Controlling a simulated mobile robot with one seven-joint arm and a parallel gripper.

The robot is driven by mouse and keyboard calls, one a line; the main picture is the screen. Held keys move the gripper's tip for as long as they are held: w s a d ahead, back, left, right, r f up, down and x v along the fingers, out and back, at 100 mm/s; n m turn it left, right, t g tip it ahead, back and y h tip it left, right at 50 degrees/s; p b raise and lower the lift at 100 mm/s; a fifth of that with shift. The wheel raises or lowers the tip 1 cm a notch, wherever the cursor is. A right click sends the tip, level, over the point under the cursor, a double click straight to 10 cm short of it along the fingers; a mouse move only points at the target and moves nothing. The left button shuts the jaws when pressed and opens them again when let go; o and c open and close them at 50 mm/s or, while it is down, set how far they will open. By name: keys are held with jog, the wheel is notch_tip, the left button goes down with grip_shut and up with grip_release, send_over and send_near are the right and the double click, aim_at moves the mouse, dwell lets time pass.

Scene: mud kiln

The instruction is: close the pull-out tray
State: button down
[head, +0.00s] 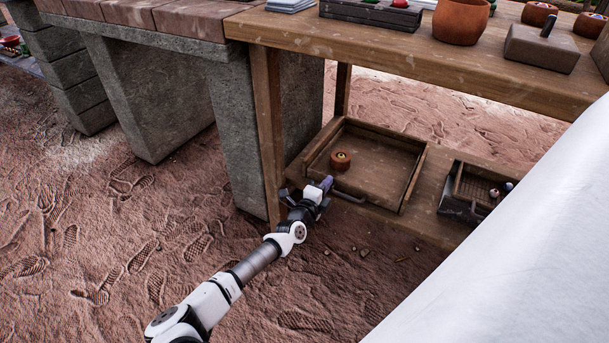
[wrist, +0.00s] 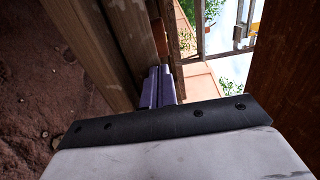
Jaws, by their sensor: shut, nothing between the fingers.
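The pull-out tray (head: 390,165) is a shallow wooden box on the low shelf under the wooden table. A dark grey bar handle (head: 349,197) is on its front side. A small round orange pot (head: 341,160) sits inside at the left. My gripper (head: 326,184) is at the front left of the tray, close to the left end of the handle. Its purple fingers are together and empty; whether they touch the tray is unclear. The fingers also show in the wrist view (wrist: 158,86), beside brown wood.
A wooden table leg (head: 268,135) stands just left of the tray, before a stone support (head: 233,125). White cloth (head: 530,260) fills the lower right. Open sandy ground (head: 100,250) lies left.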

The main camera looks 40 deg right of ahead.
jog(key=c, duration=2)
grip_release()
jog(key=r+p, duration=0.1)
jog(key=r, duration=0.1)
jog(key=r+p, duration=0.3)
jog(key=r, duration=0.2)
jog(key=shift+w+d, duration=0.2)
jog(key=shift+d, duration=0.05)
jog(key=o, duration=0.9)
notch_tip(320, 180, up, 3)
jog(key=p, duration=0.2)
jog(key=shift+p, duration=0.4)
jog(key=shift+c, duration=0.2)
jog(key=shift+s+d+r+p, duration=0.1)
jog(key=shift+r+p, duration=0.2)
jog(key=shift+r, duration=0.2)
jog(key=shift+s+d+r+p, duration=0.1)
jog(key=shift+r+p, duration=0.2)
jog(key=shift+r, duration=0.2)
grip_shut()
notch_tip(320, 180, up, 8)
jog(key=p, duration=0.7)
jog(key=shift+a, duration=0.45)
